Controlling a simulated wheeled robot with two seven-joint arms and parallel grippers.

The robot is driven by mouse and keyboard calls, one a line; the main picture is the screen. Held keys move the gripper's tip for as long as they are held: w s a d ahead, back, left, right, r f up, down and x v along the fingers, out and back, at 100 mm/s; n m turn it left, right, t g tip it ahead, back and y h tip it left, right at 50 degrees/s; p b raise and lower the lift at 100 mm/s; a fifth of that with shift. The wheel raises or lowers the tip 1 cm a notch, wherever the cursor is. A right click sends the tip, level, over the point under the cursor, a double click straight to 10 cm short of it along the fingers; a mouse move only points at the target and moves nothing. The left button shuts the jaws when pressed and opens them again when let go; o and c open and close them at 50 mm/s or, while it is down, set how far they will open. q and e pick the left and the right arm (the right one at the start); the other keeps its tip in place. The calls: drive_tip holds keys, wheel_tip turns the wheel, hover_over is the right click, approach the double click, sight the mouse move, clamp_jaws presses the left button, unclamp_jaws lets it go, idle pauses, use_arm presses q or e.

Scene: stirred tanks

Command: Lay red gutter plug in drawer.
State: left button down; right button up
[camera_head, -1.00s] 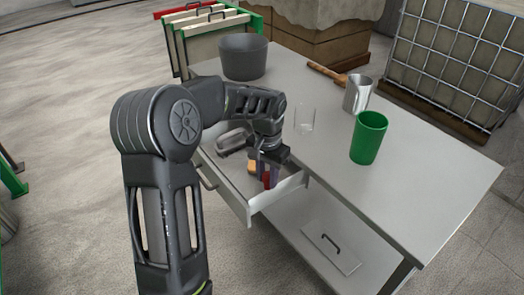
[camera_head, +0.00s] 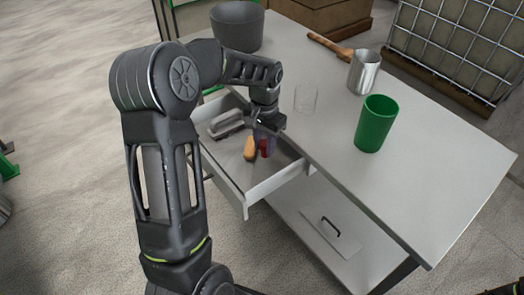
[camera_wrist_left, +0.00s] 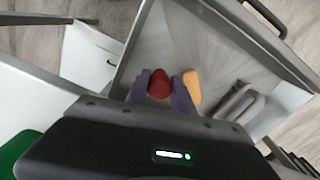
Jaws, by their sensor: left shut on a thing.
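The red gutter plug (camera_head: 265,147) is between the fingers of my left gripper (camera_head: 261,138), which is shut on it. In the left wrist view, the two purple-grey fingers (camera_wrist_left: 162,91) sit on either side of the plug's round red end (camera_wrist_left: 159,84). The drawer (camera_head: 275,183) is pulled out from the table, and it also fills much of the left wrist view (camera_wrist_left: 205,45). The gripper and plug are over or inside the drawer. I cannot tell whether the plug touches the drawer floor.
An orange object (camera_head: 250,148) lies in the drawer close beside the plug. A grey handled tool (camera_head: 226,123) lies further back. On the tabletop (camera_head: 430,180) stand a clear glass (camera_head: 305,98), green cup (camera_head: 375,123), metal mug (camera_head: 364,72) and dark pot (camera_head: 237,27).

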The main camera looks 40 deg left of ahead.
sight(264, 157)
use_arm(q)
wheel_tip(264, 157, down, 4)
drive_tip(key=shift+f, duration=0.1)
drive_tip(key=shift+f, duration=0.1)
drive_tip(key=shift+f+p, duration=0.4)
drive_tip(key=shift+f, duration=1.4)
drive_tip(key=shift+f, duration=0.15)
drive_tip(key=c, duration=1.1)
unclamp_jaws()
wheel_tip(264, 157, up, 12)
drive_tip(key=shift+r+b, duration=0.2)
drive_tip(key=shift+b, duration=0.25)
